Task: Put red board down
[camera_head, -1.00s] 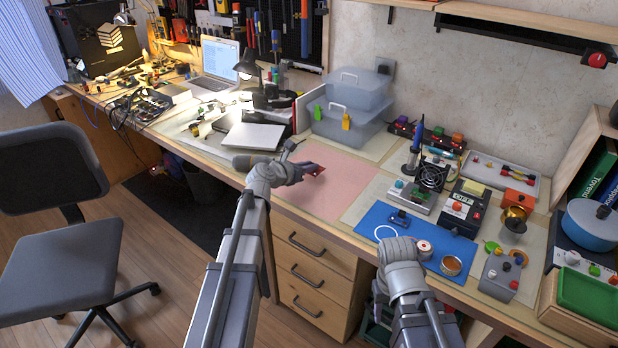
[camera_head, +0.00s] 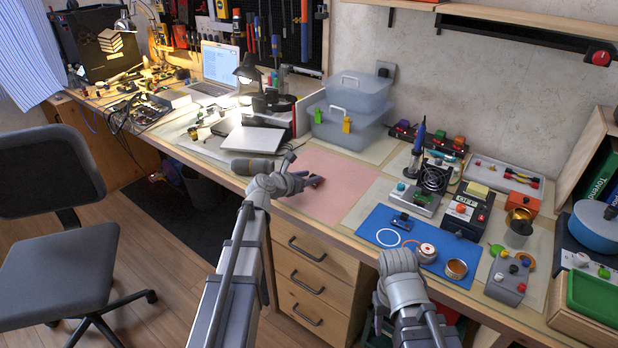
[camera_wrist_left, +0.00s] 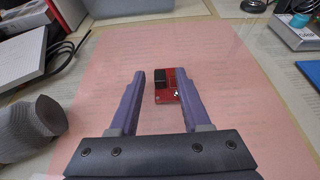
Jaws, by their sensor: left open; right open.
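The red board (camera_wrist_left: 172,85) lies on the pink mat (camera_wrist_left: 235,75), just beyond and between the fingertips of my left gripper (camera_wrist_left: 163,80) in the left wrist view. It carries a black block. In the head view the red board (camera_head: 316,181) shows only as a small dark red patch beside my left gripper (camera_head: 308,179), on the pink mat (camera_head: 340,180). My left gripper is open, its two purple fingers apart. My right gripper (camera_head: 390,254) is open near the front edge of the blue mat; its fingers are mostly hidden by its own wrist.
A blue mat (camera_head: 375,222) with a white ring, solder spool (camera_head: 426,253) and copper tin (camera_head: 456,269) lies to the right. A closed laptop (camera_head: 252,139) and stacked clear boxes (camera_head: 345,128) stand behind. Most of the pink mat is clear.

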